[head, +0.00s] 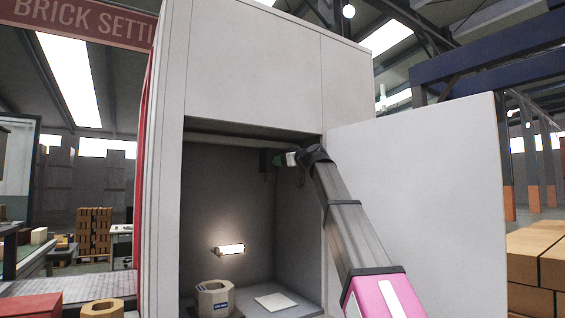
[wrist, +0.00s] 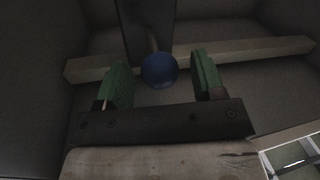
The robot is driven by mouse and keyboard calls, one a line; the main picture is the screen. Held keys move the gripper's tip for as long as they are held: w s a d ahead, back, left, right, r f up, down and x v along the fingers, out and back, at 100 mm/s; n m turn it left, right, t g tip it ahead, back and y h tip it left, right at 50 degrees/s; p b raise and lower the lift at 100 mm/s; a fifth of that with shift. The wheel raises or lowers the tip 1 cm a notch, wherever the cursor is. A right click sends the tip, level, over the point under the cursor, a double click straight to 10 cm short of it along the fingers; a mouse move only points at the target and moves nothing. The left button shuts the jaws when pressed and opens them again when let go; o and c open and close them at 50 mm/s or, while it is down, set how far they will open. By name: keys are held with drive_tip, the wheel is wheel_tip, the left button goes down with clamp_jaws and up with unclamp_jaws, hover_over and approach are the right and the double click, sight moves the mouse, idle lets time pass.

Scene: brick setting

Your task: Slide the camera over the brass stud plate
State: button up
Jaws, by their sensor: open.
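My gripper (head: 284,159) reaches into the upper part of an open grey cabinet. In the wrist view its two green fingers (wrist: 160,72) are open, one on each side of a blue ball knob (wrist: 159,71). The fingers look apart from the knob. The knob sits in front of a dark upright part (wrist: 146,25), which may be the camera or its carriage, at a pale horizontal rail (wrist: 245,52). In the head view a small dark box (head: 266,161) is just left of the gripper. I cannot make out a brass stud plate in either view.
On the cabinet floor stand a beige octagonal ring block (head: 215,300) and a flat white plate (head: 275,301). A lit lamp (head: 230,249) is on the back wall. The cabinet's open door (head: 420,190) is right of my arm. Brick stacks (head: 535,265) stand farther right.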

drive_tip(key=shift+w+a, duration=0.35)
clamp_jaws()
drive_tip(key=s+a, duration=0.7)
drive_tip(key=a, duration=0.3)
drive_tip(key=s+a, duration=0.6)
drive_tip(key=a, duration=0.4)
drive_tip(key=shift+s, duration=0.35)
drive_tip(key=shift+a, duration=0.1)
drive_tip(key=shift+c, duration=0.2)
unclamp_jaws()
drive_tip(key=shift+s+a, duration=0.1)
drive_tip(key=shift+s, duration=0.05)
drive_tip(key=shift+o, duration=0.2)
